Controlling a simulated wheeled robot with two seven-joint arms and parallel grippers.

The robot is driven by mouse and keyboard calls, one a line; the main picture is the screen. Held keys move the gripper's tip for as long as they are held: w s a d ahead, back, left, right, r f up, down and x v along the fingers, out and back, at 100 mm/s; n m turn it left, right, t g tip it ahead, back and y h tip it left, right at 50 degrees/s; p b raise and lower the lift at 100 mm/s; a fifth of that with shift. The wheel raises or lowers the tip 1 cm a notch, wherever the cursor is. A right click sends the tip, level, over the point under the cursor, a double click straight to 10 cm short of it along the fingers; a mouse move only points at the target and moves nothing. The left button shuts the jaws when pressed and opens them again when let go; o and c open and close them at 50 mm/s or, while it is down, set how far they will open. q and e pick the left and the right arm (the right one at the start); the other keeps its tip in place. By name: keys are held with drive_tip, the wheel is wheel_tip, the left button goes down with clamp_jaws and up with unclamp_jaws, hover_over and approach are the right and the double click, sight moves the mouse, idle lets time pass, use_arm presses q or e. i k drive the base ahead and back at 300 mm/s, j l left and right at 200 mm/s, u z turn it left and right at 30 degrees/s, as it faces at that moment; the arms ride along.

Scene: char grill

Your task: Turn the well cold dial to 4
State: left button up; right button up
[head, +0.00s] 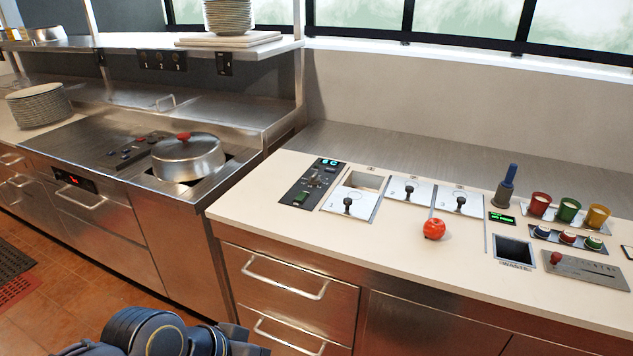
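A dark control panel (313,184) is set in the cream counter, left of the wells. It has a lit green-blue display (328,162) at its far end, too small to read surely. A small dial (316,181) seems to sit mid-panel, with a green button (301,197) at its near end. The dial's setting is too small to read. The first well (366,182) beside the panel is partly uncovered; its lid (348,206) has a black knob. Neither gripper is in view. Only dark links of my arm show at the bottom edge, well short of the panel.
A red tomato (434,229) sits on the counter near two closed well lids (462,203). Right of them are a waste opening (515,250), coloured cups (569,210) and a red-knobbed slider plate (586,270). A lidded pot (188,158) stands on the stove at left.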

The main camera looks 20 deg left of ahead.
sight(315, 179)
drive_tip(key=i+j+u, duration=0.2)
drive_tip(key=u, duration=0.2)
drive_tip(key=i+j+u, duration=0.2)
drive_tip(key=u, duration=0.25)
drive_tip(key=i+j+u, duration=0.1)
drive_tip(key=i+u, duration=0.15)
drive_tip(key=u, duration=0.15)
drive_tip(key=i+j, duration=0.1)
drive_tip(key=i, duration=0.55)
